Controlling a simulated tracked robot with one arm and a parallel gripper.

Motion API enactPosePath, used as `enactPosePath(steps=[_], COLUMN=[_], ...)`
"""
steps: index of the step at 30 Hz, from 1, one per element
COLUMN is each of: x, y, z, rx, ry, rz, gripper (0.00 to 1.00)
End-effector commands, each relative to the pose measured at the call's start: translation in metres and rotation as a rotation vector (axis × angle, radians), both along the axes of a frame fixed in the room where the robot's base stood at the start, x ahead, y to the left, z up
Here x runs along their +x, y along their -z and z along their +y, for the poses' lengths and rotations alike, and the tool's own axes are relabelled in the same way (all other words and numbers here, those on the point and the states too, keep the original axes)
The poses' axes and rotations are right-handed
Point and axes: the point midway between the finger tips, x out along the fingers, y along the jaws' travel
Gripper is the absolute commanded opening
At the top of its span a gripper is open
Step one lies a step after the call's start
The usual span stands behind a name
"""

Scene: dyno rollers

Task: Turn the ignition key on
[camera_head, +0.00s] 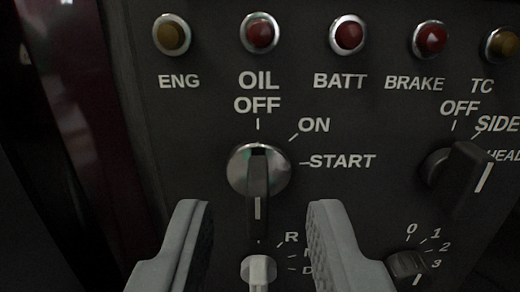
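The ignition switch (240,172) is a round chrome barrel on the dark panel, labelled OFF, ON and START. My gripper (260,210) is open and empty. Its two grey fingers are in the lower part of the picture, one to the left and one to the right of the key's lower end, with clear gaps in the picture. How far the fingertips are from the panel is hard to tell.
A light grey lever (258,270) with R and D marks is below the key, between the fingers. A black light knob (455,170) and a small numbered knob (408,263) are at right. Warning lamps, such as the red OIL lamp (260,33), line the top.

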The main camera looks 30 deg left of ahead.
Motion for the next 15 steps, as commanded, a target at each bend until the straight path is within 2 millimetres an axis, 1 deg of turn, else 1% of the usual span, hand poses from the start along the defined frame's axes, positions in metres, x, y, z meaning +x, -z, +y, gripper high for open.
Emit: enactPosePath(steps=[1, 7, 15], x=[0.006, 0.020, 0.028], y=[0.001, 0.000, 0.000], z=[0.004, 0.013, 0.018], rx=[0.002, 0.000, -0.001], ry=[0.000, -0.001, -0.001], rz=[-0.003, -0.001, -0.001], gripper=[0.31, 0.31, 0.31])
